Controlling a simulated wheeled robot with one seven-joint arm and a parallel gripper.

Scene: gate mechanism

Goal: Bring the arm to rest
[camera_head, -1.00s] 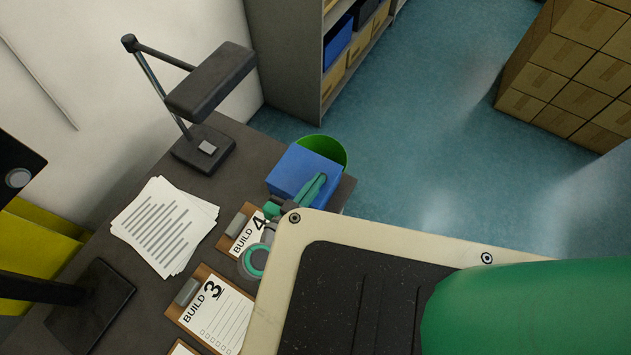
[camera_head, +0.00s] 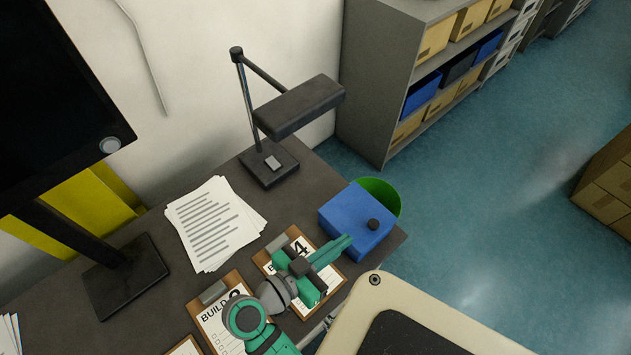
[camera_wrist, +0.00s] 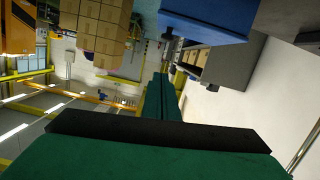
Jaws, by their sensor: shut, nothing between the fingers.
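My gripper (camera_head: 341,244) is in the head view, green with a dark wrist block, over the Build 4 clipboard. Its two fingers are together, with nothing visible between them. In the wrist view the green fingers (camera_wrist: 160,85) lie side by side, and the blue box (camera_wrist: 210,18) is at the top. My gripper hides part of the Build 4 clipboard (camera_head: 335,271).
The dark desk (camera_head: 150,225) holds a lamp (camera_head: 270,165), papers (camera_head: 212,225), a Build 3 clipboard (camera_head: 207,325) and a monitor (camera_head: 50,105). A green bin (camera_head: 388,190) is behind the blue box. Open blue floor (camera_head: 480,200) lies to the right, past a shelf (camera_head: 375,100).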

